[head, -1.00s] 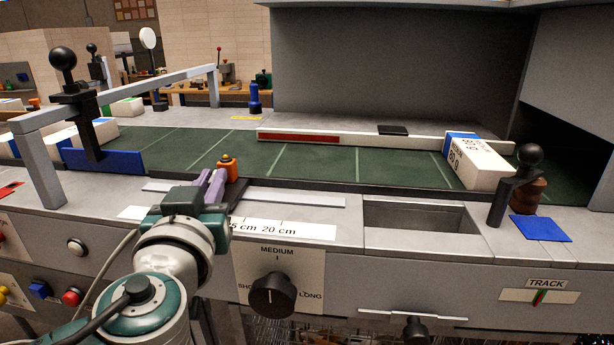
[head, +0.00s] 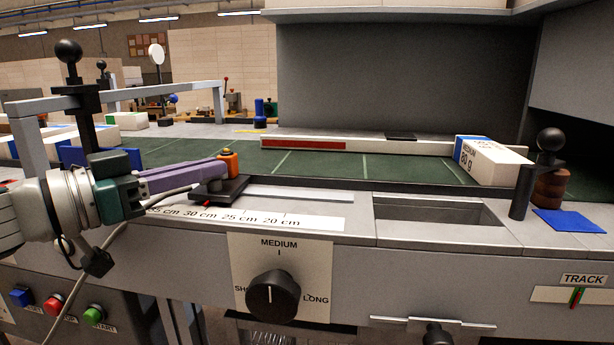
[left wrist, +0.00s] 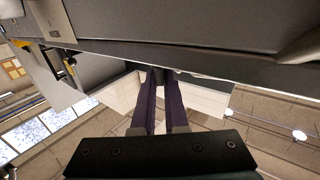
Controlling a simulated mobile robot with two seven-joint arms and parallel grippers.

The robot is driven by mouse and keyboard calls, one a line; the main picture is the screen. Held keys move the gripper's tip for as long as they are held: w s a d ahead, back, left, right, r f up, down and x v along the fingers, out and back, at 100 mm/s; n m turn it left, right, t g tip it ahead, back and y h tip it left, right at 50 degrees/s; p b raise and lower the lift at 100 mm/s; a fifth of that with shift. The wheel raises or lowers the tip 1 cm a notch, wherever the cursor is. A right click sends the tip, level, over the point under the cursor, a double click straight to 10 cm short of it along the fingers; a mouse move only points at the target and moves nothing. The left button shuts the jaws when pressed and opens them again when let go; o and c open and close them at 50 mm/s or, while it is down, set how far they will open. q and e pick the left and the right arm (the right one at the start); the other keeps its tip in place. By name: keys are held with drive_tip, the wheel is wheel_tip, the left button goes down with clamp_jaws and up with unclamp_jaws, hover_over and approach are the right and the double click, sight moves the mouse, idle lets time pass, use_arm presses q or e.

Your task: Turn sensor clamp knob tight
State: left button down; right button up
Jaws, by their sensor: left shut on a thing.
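The orange sensor (head: 229,161) stands on a black sliding base (head: 222,187) at the near edge of the green belt. A small red pointer sits at the base's front, over the centimetre scale (head: 255,219), between the 30 and 25 marks. My left gripper (head: 221,169) comes in level from the left, its purple fingers shut at the sensor, on what appears to be its clamp knob. The fingers hide the knob in the head view. In the left wrist view the fingers (left wrist: 160,100) close together at a dark part; the knob's shape is unclear. My right gripper is not in view.
A ream (head: 490,160) lies on the belt (head: 330,163) at the right. A black ball-topped lever (head: 549,141) stands near a blue pad (head: 568,221). A grey frame (head: 216,100) with another ball-topped post rises at the left. A dial (head: 273,297) is on the front panel.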

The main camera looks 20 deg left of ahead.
use_arm(q)
drive_tip(key=shift+a+f+m+g+h+b, duration=0.15)
drive_tip(key=shift+m+g+h+b, duration=0.4)
drive_tip(key=shift+m+h, duration=0.4)
drive_tip(key=shift+h, duration=0.35)
drive_tip(key=c, duration=0.9)
unclamp_jaws()
drive_tip(key=shift+w, duration=0.1)
drive_tip(key=shift+c, duration=0.2)
drive_tip(key=v, duration=1)
drive_tip(key=shift+r, duration=0.2)
